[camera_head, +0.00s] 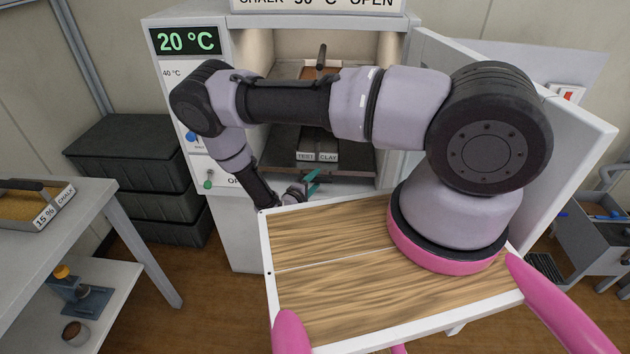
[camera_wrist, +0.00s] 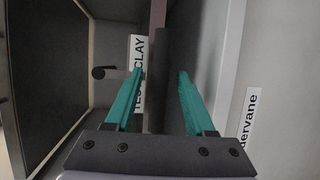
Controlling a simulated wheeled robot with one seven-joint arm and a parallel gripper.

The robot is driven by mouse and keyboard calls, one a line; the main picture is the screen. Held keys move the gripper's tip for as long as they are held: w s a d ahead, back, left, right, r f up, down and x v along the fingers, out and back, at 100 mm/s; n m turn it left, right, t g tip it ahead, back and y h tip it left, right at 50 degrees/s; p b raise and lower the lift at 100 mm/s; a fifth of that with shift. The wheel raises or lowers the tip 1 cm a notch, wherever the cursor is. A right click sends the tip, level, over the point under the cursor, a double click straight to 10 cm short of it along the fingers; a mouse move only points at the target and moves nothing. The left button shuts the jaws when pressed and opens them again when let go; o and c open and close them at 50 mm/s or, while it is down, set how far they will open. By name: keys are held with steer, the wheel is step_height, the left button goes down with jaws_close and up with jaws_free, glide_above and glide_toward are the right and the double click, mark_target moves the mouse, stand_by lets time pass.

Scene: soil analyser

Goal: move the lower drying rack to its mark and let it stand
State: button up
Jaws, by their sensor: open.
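The lower drying rack (camera_head: 355,166) is a dark, flat rack inside the open oven cabinet. The tray with the TEST CLAY label (camera_head: 317,156) sits on it, partly hidden behind my arm. My gripper (camera_head: 310,185) is at the cabinet opening, low and in front of the rack. Its teal fingers (camera_wrist: 162,90) are open in the wrist view. A dark bar, likely the rack's front edge (camera_wrist: 163,65), lies between them in that view; whether they touch it I cannot tell. I cannot make out the rack's mark.
The oven door (camera_head: 560,130) stands open on the right. My arm passes over a wood-topped surface (camera_head: 330,245) before the oven. A table (camera_head: 50,240) with a CHALK tray (camera_head: 30,203) is at left, dark crates (camera_head: 130,165) behind it. A grey cart (camera_head: 600,235) stands at far right.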

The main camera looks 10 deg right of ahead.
steer(key=shift+w+d, duration=0.1)
jaws_close()
steer(key=shift+w, duration=0.1)
stand_by(1.4)
